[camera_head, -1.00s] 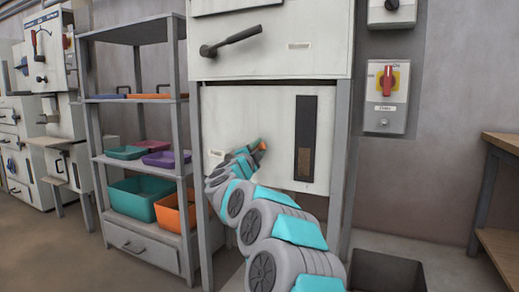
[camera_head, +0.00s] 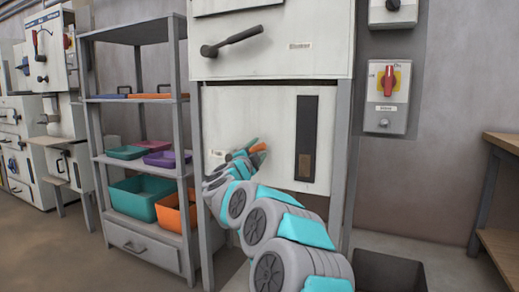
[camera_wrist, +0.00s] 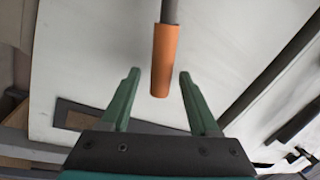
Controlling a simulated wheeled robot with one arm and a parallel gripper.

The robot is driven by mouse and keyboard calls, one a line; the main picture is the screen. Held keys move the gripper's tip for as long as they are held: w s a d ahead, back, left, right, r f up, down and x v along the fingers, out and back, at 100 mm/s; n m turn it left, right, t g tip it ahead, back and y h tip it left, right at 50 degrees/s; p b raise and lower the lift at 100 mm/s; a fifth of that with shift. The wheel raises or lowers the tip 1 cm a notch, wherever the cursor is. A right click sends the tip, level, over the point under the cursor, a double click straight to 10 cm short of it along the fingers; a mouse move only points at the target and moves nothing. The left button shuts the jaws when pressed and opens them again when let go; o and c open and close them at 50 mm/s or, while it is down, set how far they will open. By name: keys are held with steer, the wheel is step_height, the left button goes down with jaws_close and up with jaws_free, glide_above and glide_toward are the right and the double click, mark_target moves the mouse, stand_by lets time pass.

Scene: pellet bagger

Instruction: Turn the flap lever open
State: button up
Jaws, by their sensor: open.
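A lever with an orange grip on a grey rod shows in the wrist view, its orange grip (camera_wrist: 164,62) reaching down between my fingertips in the picture. It appears nearer the right finger, and a small gap shows on each side. My gripper (camera_wrist: 158,76) is open with two green fingers and nothing clamped. In the head view my gripper (camera_head: 256,149) is in front of the lower white panel (camera_head: 245,110), with the orange grip (camera_head: 258,148) at its tips. The lever's pivot is hidden behind my gripper and arm in the head view.
A black lever (camera_head: 231,41) sits on the upper panel. A dark vertical window (camera_head: 306,125) is right of my gripper. A red rotary switch (camera_head: 388,80) is on the wall box. A shelf rack (camera_head: 180,105) with bins stands left; a dark open bin (camera_head: 390,270) is lower right.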

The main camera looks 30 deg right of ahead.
steer(key=r+v, duration=0.1)
steer(key=v, duration=0.5)
steer(key=shift+f, duration=0.45)
steer(key=shift+s+a, duration=0.1)
